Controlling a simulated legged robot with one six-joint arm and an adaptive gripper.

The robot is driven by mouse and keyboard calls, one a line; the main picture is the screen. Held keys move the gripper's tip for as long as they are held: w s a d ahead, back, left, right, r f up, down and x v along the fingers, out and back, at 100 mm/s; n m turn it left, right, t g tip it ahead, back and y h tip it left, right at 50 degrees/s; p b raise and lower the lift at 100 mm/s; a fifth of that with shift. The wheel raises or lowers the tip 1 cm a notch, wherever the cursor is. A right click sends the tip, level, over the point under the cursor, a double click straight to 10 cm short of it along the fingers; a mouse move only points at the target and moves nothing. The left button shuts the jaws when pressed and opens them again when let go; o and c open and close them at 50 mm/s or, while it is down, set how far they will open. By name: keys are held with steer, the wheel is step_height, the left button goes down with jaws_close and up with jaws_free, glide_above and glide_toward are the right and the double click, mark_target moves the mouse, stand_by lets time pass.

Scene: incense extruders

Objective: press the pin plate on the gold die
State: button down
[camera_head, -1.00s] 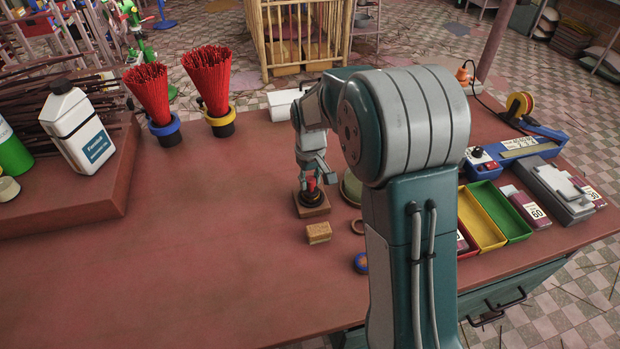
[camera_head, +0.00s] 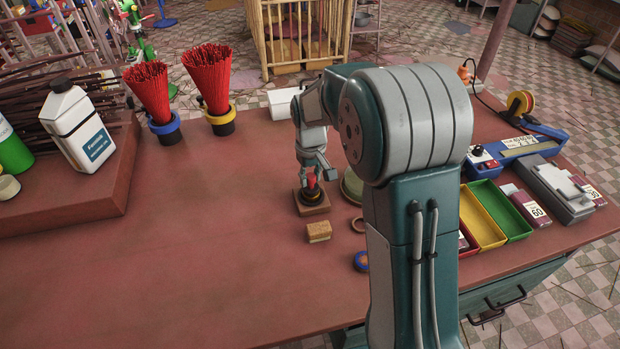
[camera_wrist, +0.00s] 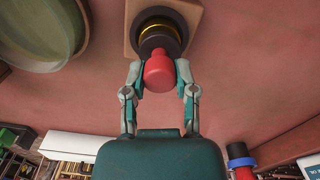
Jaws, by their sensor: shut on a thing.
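My gripper (camera_wrist: 160,82) is shut on a red knob (camera_wrist: 159,70), the handle of the pin plate, with one finger on each side. The knob also shows in the head view (camera_head: 311,180), partly covered by my fingers. Under it a black body (camera_wrist: 160,37) and a gold ring, the gold die (camera_wrist: 161,29), sit on a square wooden block (camera_wrist: 190,14). The block stands on the table in the head view (camera_head: 313,209). Whether the plate touches the die cannot be told.
A tan brush or block (camera_head: 318,232), a brown ring (camera_head: 358,224) and a blue-rimmed ring (camera_head: 361,261) lie nearby. A green round dish (camera_head: 352,187) stands close on the right. The table (camera_head: 200,260) is clear to the left.

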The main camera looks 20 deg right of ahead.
mark_target(310, 175)
steer(key=shift+r, duration=3.1)
